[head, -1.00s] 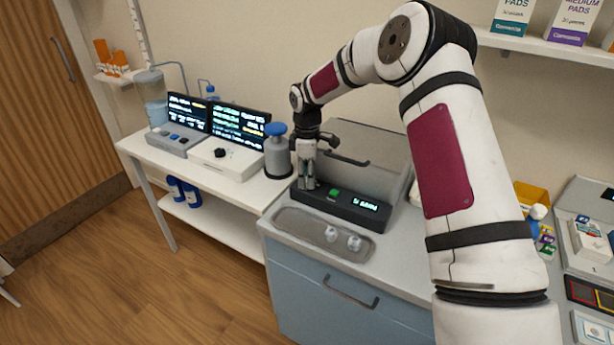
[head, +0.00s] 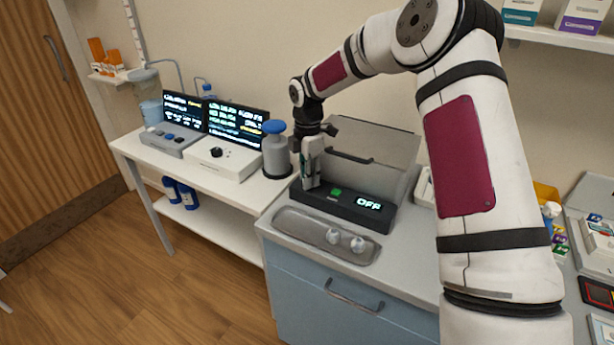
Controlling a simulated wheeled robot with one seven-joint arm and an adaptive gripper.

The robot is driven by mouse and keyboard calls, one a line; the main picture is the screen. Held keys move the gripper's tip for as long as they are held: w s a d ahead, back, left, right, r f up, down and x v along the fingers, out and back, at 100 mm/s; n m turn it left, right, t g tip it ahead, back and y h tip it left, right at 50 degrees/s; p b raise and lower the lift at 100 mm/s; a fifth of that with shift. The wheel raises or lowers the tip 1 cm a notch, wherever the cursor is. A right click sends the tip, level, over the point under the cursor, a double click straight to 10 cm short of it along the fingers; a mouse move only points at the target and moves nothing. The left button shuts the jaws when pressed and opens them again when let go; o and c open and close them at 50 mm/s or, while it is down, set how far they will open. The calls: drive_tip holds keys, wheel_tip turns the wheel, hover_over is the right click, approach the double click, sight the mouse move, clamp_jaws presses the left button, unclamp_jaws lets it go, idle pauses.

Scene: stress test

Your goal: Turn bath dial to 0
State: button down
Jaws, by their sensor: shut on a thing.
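The bath (head: 375,158) stands on the blue cabinet's worktop with its grey lid raised. Its black front panel (head: 345,207) has a green button (head: 336,191) and a lit display (head: 369,204) that reads OFF. My gripper (head: 311,184) points down at the left end of this panel and is shut on the dial there. The dial itself is hidden behind the fingers, so its pointer cannot be seen.
A grey tray (head: 300,236) with two small white-topped items lies in front of the panel. A grey bottle with a blue cap (head: 276,152) stands close left of my gripper. Screened devices (head: 222,157) stand on the white table further left.

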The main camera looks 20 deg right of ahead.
drive_tip(key=shift+n, duration=0.3)
drive_tip(key=c, duration=1.6)
unclamp_jaws()
wheel_tip(320, 180, up, 12)
drive_tip(key=shift+r, duration=0.1)
